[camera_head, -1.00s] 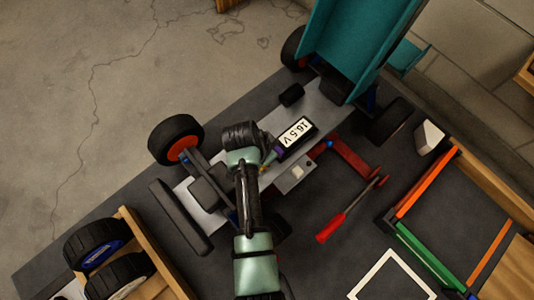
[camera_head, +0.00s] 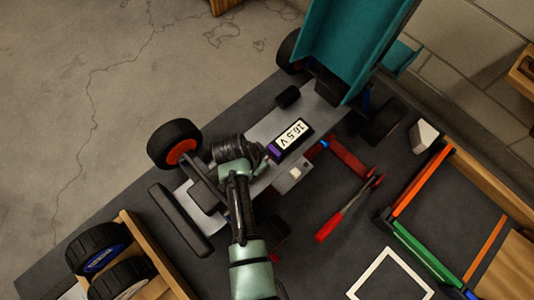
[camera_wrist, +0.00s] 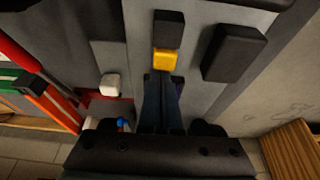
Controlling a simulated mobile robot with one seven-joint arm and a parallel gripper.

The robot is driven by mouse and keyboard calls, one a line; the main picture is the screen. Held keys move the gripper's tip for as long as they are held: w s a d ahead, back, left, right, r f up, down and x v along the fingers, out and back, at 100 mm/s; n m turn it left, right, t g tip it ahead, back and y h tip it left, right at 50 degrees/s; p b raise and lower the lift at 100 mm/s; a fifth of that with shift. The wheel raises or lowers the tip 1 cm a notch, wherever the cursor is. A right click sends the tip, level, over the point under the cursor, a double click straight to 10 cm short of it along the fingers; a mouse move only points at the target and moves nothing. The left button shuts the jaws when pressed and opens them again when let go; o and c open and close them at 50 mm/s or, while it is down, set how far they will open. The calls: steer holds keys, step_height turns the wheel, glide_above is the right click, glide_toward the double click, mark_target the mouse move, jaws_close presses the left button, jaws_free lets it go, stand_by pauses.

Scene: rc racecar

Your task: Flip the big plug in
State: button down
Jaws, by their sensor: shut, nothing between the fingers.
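The RC car chassis (camera_head: 282,120) lies on the dark mat. On it sits a black battery pack (camera_head: 290,141) with a "16.5 V" label and a purple end. In the wrist view a yellow block (camera_wrist: 165,60), possibly the big plug, joins a black block (camera_wrist: 168,28). My gripper (camera_wrist: 160,77) is shut and empty, its tips close to the yellow block's near end; I cannot tell whether they touch. In the head view my wrist (camera_head: 238,158) is over the chassis, left of the battery, and hides what is under it.
A grey box with a white switch (camera_head: 295,172) sits beside the battery. A black box (camera_wrist: 234,52) stands right of the yellow block. A red-handled tool (camera_head: 329,227) lies on the mat. The teal body shell (camera_head: 350,45) rises at the back.

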steer(key=shift+s+a, duration=0.1)
steer(key=p+v, duration=0.9)
steer(key=v, duration=0.4)
stand_by(0.5)
